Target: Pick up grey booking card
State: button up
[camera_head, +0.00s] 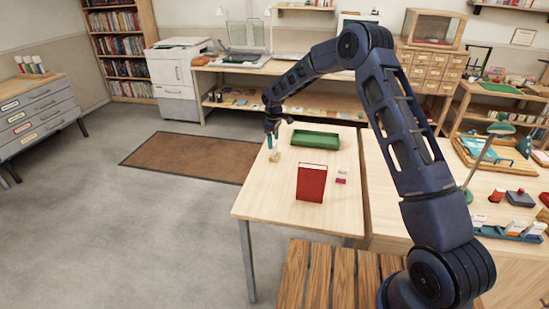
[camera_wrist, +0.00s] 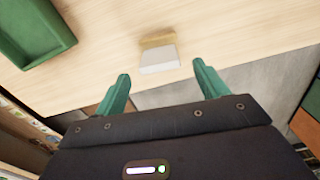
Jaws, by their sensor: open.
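A small pale grey card (camera_wrist: 159,62) with a tan strip along its far side lies near the table's edge in the wrist view. I take it to be the grey booking card. My gripper (camera_wrist: 160,72) is open, with its two green fingers apart and the card between and beyond their tips in the picture. Contact is not visible. In the head view my gripper (camera_head: 271,143) points down over the table's left side, just above a small pale tan thing (camera_head: 275,156), likely the same card.
A green tray (camera_head: 315,140) lies close by to the right; it also shows in the wrist view (camera_wrist: 28,35). A red book (camera_head: 311,184) stands nearer the front, with small pink and white items (camera_head: 341,175) beside it. Bare tabletop (camera_head: 265,200) lies at the front left.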

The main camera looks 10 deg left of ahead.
aim_at(275, 151)
jog(key=shift+d+f, duration=0.15)
jog(key=shift+f, duration=1.25)
jog(key=shift+d+f, duration=0.15)
jog(key=shift+f, duration=1.2)
jog(key=c, duration=1.1)
